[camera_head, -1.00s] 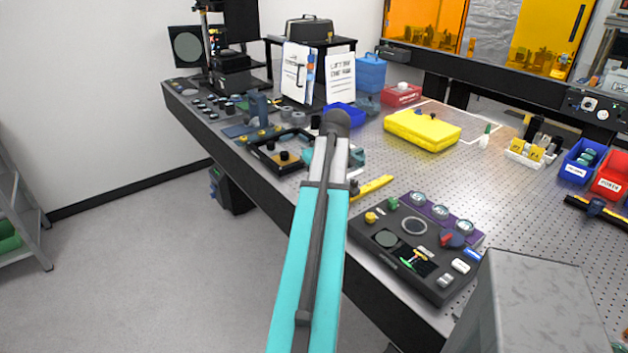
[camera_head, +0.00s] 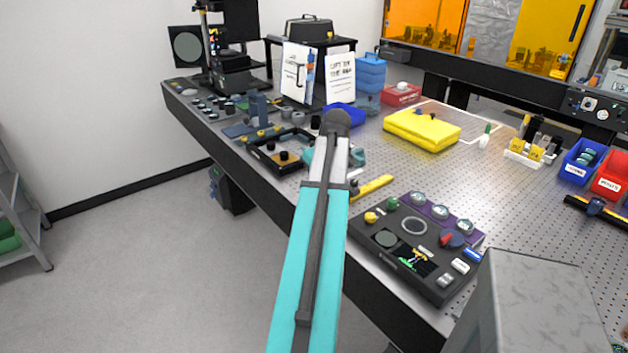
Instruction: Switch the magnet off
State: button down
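No part is clearly marked as the magnet. A blue-grey upright block (camera_head: 258,105) on a flat blue base stands at the left part of the bench; I cannot tell if it is the magnet. My turquoise arm rises from the bottom middle to a dark joint. Small teal parts show on both sides behind it. My gripper cannot be made out; the arm hides what lies behind it.
A black open frame (camera_head: 262,158) lies left of my arm near the bench edge. A yellow case (camera_head: 422,130), a yellow bar (camera_head: 372,187) and blue and red bins (camera_head: 610,187) sit on the perforated bench. A grey block (camera_head: 545,300) fills the lower right. The bench centre is mostly clear.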

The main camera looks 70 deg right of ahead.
jog(key=shift+r, duration=0.1)
dwell(0.3)
jog(key=c, duration=1.9)
grip_release()
jog(key=shift+o, duration=0.2)
jog(key=shift+r, duration=0.15)
jog(key=b+v, duration=0.2)
jog(key=v, duration=1.1)
jog(key=shift+s+r+b, duration=0.15)
jog(key=shift+s+b, duration=0.05)
jog(key=shift+b, duration=0.1)
jog(key=shift+a, duration=0.1)
